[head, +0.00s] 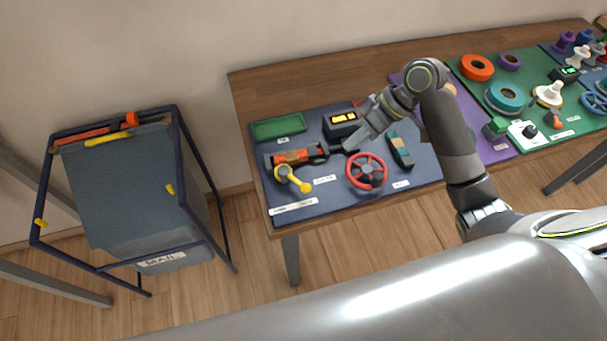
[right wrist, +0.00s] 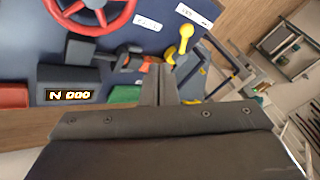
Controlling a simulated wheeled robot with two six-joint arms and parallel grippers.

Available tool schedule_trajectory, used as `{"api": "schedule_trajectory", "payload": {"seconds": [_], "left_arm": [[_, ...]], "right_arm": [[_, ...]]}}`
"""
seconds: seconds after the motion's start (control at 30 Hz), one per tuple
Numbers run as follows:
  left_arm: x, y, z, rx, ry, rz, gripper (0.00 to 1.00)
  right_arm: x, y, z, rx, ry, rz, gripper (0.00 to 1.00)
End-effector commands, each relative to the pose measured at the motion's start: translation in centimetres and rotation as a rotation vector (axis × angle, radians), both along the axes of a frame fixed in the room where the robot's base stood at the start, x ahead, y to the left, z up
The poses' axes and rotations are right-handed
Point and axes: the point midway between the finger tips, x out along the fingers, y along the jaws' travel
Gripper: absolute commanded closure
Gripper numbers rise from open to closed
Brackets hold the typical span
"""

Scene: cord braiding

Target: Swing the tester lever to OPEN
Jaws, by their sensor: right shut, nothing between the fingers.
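A small yellow lever (head: 291,177) with a round end stands at the left of the dark blue mat, beside a white label strip. It also shows in the right wrist view (right wrist: 184,42). An orange and dark clamp-like device (head: 292,156) lies just behind it. My right gripper (head: 351,143) is shut and empty, above the mat near the box, apart from the lever in the picture. It also shows in the right wrist view (right wrist: 160,85). The labels are too small to read.
A red handwheel (head: 366,171) and a teal-topped block (head: 400,149) sit right of the lever. A green tray (head: 279,127) is at the mat's back left. A framed grey MAIL bag (head: 130,195) stands left of the table. Spools and other parts crowd the right mats.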

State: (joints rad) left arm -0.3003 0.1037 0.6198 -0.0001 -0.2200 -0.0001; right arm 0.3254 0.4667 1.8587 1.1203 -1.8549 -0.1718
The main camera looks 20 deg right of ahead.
Motion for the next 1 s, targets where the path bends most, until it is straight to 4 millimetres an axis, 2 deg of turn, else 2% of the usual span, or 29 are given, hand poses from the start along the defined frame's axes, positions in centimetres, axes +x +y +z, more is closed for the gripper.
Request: {"api": "schedule_trajectory", "payload": {"seconds": [0.17, 0.3, 0.53, 0.73, 1.0], "left_arm": [[0.1, -1.9, 0.0, -0.023, -0.002, 0.008, 0.52], [0.2, -3.0, 0.1, -0.037, -0.003, 0.011, 0.52], [0.1, -2.0, 0.5, -0.025, -0.003, 0.007, 0.52], [0.1, -1.4, 1.6, -0.018, -0.002, 0.005, 0.52], [0.1, -1.5, 1.8, -0.019, -0.002, 0.006, 0.52]], "right_arm": [[0.0, 1.4, -1.9, 0.006, 0.004, -0.001, 1.00], [0.2, 3.0, -4.2, 0.006, 0.006, -0.001, 1.00], [0.5, 5.6, -8.3, 0.005, 0.005, -0.001, 1.00], [-0.9, 7.8, -8.4, 0.004, 0.002, -0.001, 1.00], [-1.5, 8.6, -8.8, -0.001, 0.000, 0.000, 1.00]]}}
